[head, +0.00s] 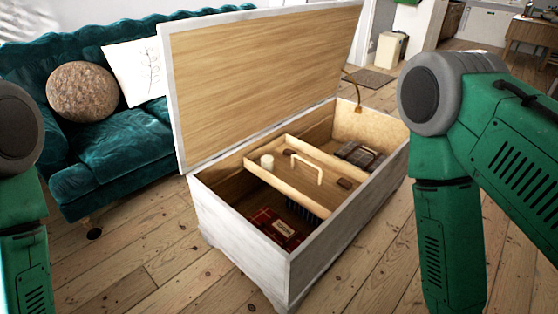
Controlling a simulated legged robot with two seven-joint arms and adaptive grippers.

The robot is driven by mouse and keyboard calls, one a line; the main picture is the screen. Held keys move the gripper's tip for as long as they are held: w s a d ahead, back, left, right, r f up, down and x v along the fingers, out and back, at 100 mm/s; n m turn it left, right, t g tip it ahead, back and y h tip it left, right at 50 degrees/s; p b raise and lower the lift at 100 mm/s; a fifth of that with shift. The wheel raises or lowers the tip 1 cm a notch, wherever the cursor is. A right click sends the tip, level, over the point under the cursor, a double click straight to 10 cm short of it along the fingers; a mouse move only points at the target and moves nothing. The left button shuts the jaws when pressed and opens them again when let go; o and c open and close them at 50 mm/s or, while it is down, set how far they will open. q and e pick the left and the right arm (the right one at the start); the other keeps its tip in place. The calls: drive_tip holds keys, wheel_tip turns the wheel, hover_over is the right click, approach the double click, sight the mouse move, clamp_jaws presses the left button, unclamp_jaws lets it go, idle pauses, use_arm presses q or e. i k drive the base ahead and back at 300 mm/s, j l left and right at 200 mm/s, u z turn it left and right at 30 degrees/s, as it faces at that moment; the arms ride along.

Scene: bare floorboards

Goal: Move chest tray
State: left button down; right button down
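A white wooden chest (240,228) stands on the floor in the middle of the head view with its lid (262,85) raised. A light wooden tray (314,204) with an arched handle (307,165) sits inside, across the upper part of the chest. The tray holds a small pale cylinder (267,162) at its left end and a small brown item (345,184) at its right. Green arm links of mine stand at the left and right edges. Both grippers are out of view, and nothing is seen touching the tray.
Below the tray lie a red plaid item (272,229) and a dark bristled item (303,209). A dark grey item (357,153) is at the chest's right end. A teal sofa (118,145) stands behind left. Bare floorboards (120,255) are clear at front left.

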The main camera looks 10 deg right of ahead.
sight(309, 177)
drive_tip(key=u, duration=2.15)
drive_tip(key=k+l+u, duration=0.2)
drive_tip(key=l+u, duration=0.2)
drive_tip(key=k+l+u, duration=0.2)
drive_tip(key=l+u, duration=0.2)
drive_tip(key=k+l+u, duration=0.4)
drive_tip(key=k+l, duration=0.85)
drive_tip(key=k, duration=0.15)
drive_tip(key=k+l, duration=0.8)
drive_tip(key=k, duration=0.15)
